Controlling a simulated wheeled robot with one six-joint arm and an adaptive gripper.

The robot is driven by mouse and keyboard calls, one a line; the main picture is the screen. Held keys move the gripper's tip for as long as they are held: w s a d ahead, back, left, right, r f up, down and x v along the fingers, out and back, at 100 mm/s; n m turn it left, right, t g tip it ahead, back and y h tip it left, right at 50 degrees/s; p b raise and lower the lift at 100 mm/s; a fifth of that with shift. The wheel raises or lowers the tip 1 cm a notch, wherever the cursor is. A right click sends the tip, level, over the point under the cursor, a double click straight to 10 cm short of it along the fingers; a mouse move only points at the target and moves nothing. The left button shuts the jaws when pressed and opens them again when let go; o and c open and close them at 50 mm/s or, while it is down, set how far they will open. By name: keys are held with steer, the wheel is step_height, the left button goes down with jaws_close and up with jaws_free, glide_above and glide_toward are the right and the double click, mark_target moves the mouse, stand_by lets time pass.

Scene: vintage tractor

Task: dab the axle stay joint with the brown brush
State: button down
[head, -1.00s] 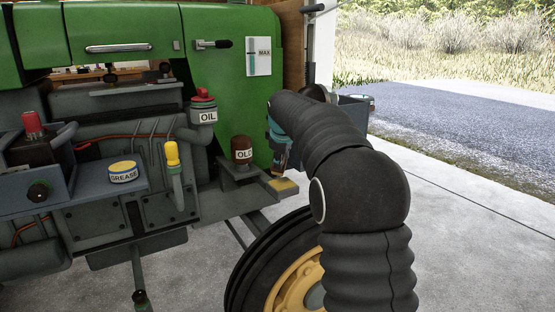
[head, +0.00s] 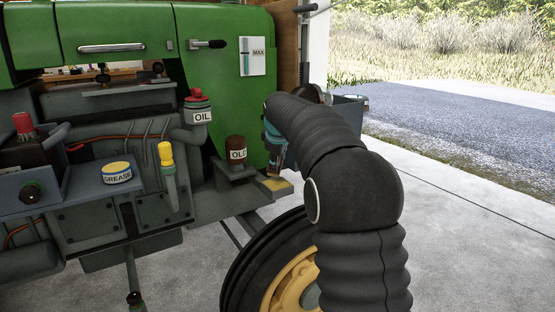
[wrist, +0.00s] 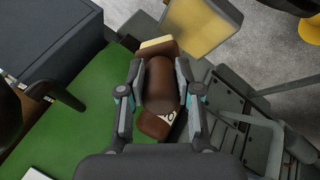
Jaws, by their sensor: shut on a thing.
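My gripper (wrist: 158,92) is shut on the brown brush (wrist: 160,72), whose thick brown handle lies between the two fingers in the wrist view. The brush's cream-edged end (wrist: 158,46) points toward the top of that view, beside a yellow pad (wrist: 203,27) on a grey bracket. I cannot tell whether the brush touches the pad. No label shows which part is the axle stay joint.
A brown jar labelled OLD (head: 237,153) stands left of my gripper; it shows below the brush in the wrist view (wrist: 156,124). An OIL can (head: 198,110), a GREASE tin (head: 117,173) and a yellow-topped part (head: 166,155) are further left. The tractor wheel (head: 262,262) is below.

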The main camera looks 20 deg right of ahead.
steer(key=shift+f, duration=0.3)
steer(key=shift+d+r, duration=0.1)
steer(key=shift+d, duration=0.05)
steer(key=shift+w+d, duration=0.15)
steer(key=shift+d, duration=0.15)
steer(key=shift+a, duration=0.1)
stand_by(0.3)
steer(key=shift+s+a, duration=0.3)
steer(key=shift+a, duration=0.5)
steer(key=shift+d, duration=0.15)
steer(key=shift+w+d, duration=0.3)
steer(key=shift+d, duration=0.45)
steer(key=shift+a+f, duration=0.15)
steer(key=shift+f, duration=0.05)
